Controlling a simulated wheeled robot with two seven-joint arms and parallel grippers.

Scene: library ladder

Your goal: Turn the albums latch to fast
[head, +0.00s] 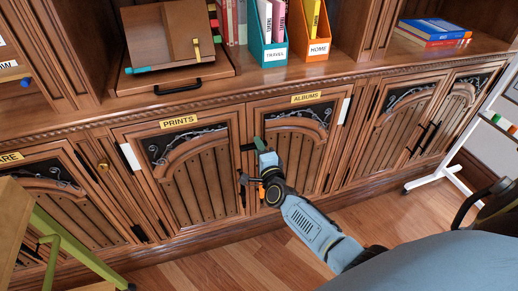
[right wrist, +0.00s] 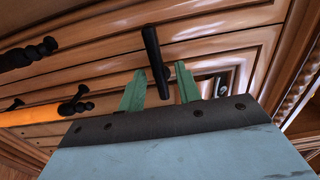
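The albums door (head: 300,150), under a yellow ALBUMS label (head: 305,98), is flush with the cabinet front. A dark bar, seemingly its latch (head: 247,147), is at its upper left edge, roughly level in the head view. My right gripper (head: 259,145) is at this edge, partly covering the latch area. In the right wrist view, the black latch bar (right wrist: 154,55) passes between the two green fingertips (right wrist: 160,72). They stand apart, one on each side, with gaps visible. Contact and the latch's fast mark cannot be made out. My left gripper is not in view.
The PRINTS door (head: 185,165) is on the left. Dark handles (head: 243,181) and a small orange item (head: 262,191) are below my right gripper. A counter above holds a TRAVEL file box (head: 268,52). A white stand (head: 445,172) is at right. Wood floor (head: 225,268) shows in front.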

